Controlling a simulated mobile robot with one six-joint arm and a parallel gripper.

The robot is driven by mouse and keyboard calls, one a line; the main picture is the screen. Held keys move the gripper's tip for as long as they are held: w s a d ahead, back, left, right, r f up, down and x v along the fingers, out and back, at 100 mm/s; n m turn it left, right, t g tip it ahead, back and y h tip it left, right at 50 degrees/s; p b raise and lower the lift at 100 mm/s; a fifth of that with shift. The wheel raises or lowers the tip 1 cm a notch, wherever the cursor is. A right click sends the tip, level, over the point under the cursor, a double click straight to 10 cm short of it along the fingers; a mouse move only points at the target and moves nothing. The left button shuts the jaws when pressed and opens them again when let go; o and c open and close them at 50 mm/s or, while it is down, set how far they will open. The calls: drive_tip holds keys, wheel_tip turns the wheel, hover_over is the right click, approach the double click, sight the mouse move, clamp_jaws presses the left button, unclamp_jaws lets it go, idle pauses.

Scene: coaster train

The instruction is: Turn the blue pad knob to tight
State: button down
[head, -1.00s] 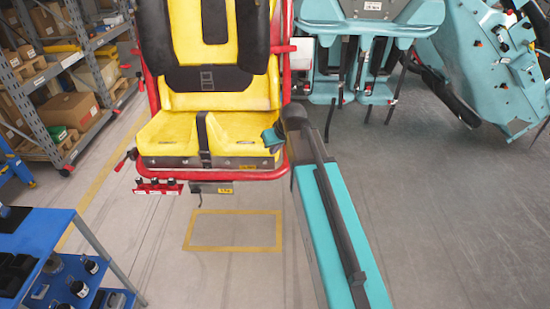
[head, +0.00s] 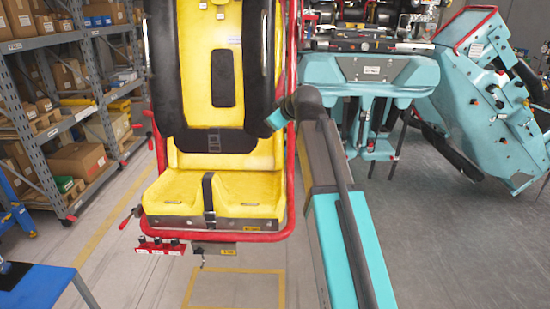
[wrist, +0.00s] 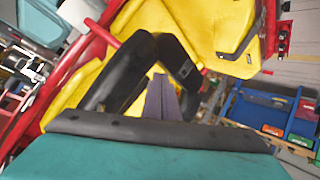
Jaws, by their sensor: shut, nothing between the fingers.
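A yellow seat (head: 180,190) in a red tube frame (head: 161,150) stands ahead, with long black pads (head: 165,65) on its backrest. I cannot make out a blue pad knob in either view. My gripper (wrist: 163,84) shows in the wrist view as grey fingers, shut and empty, pointing at the black pads and yellow shell. I cannot tell whether the fingertips touch them. In the head view my arm hides the right edge of the seat, and the fingers do not show.
A teal seat unit (head: 370,75) stands behind on the right, with a tilted teal panel (head: 490,110) beyond it. Shelves with boxes (head: 75,160) line the left. A blue cart (head: 35,290) is at lower left.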

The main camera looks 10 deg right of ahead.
drive_tip(key=s+r+n+t+y+p, duration=0.1)
drive_tip(key=s+r+n+t+p, duration=0.1)
drive_tip(key=r, duration=2)
drive_tip(key=s+a+r+n+t+p, duration=0.1)
drive_tip(key=s+r+n+t, duration=0.3)
drive_tip(key=r, duration=1.8)
drive_tip(key=shift+s+a+r+n+y+p, duration=0.2)
drive_tip(key=shift+s+r+n+y+p, duration=0.15)
drive_tip(key=shift+s+n+p, duration=0.4)
